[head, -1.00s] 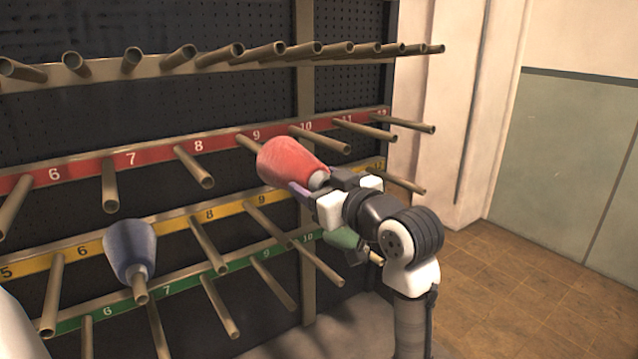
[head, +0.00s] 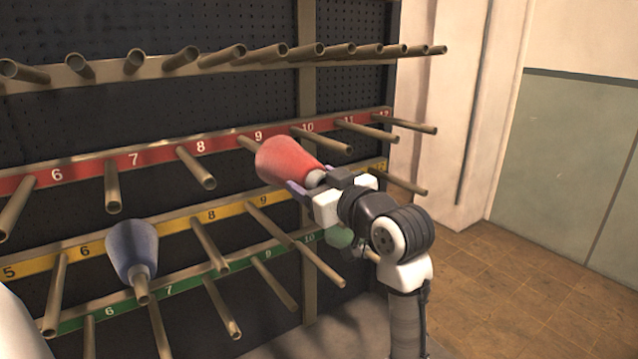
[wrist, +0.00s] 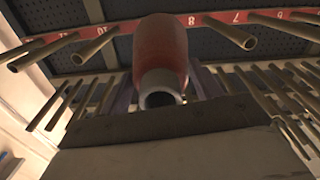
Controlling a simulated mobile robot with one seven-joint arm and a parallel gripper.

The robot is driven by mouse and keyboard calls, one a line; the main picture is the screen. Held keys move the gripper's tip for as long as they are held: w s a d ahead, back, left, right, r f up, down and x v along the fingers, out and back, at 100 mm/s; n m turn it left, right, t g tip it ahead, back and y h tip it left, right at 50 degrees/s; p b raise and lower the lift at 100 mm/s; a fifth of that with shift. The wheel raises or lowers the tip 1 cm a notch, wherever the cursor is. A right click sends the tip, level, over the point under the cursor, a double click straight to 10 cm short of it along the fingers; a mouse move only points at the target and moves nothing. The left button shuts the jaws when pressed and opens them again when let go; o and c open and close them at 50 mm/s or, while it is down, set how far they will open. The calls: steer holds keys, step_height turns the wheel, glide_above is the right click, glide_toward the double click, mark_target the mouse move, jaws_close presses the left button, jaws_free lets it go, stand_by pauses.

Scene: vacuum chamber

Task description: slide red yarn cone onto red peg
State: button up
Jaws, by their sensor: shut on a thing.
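The red yarn cone (head: 286,160) is in my gripper (head: 308,190), with its wide end toward the rack and its narrow pale end toward my wrist. In the head view it covers most of the red-row peg at number 9; only the peg's base (head: 248,143) shows. In the wrist view the red cone (wrist: 161,52) is between the fingers, its hollow pale tip facing the camera, with no peg end seen in the hole. The red strip (head: 166,155) carries several bare pegs. Whether the peg is inside the cone cannot be told.
A blue cone (head: 131,247) sits on a peg of the yellow strip at left. A green cone (head: 340,237) is partly hidden behind my arm. Bare pegs stick out around the gripper, including the red-row peg at 10 (head: 322,140). Open floor (head: 520,290) lies right.

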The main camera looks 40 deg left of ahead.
steer(key=shift+x, duration=1.65)
steer(key=shift+a+p, duration=0.1)
steer(key=shift+p, duration=0.2)
stand_by(0.4)
steer(key=shift+p+x, duration=0.4)
steer(key=shift+x, duration=2)
steer(key=shift+w+a, duration=0.1)
steer(key=shift+p+x, duration=0.55)
steer(key=shift+x, duration=1.85)
steer(key=shift+a, duration=0.15)
steer(key=shift+p+x, duration=0.3)
steer(key=shift+x, duration=0.7)
steer(key=o, duration=1.7)
steer(key=shift+f, duration=0.1)
steer(key=shift+f, duration=0.1)
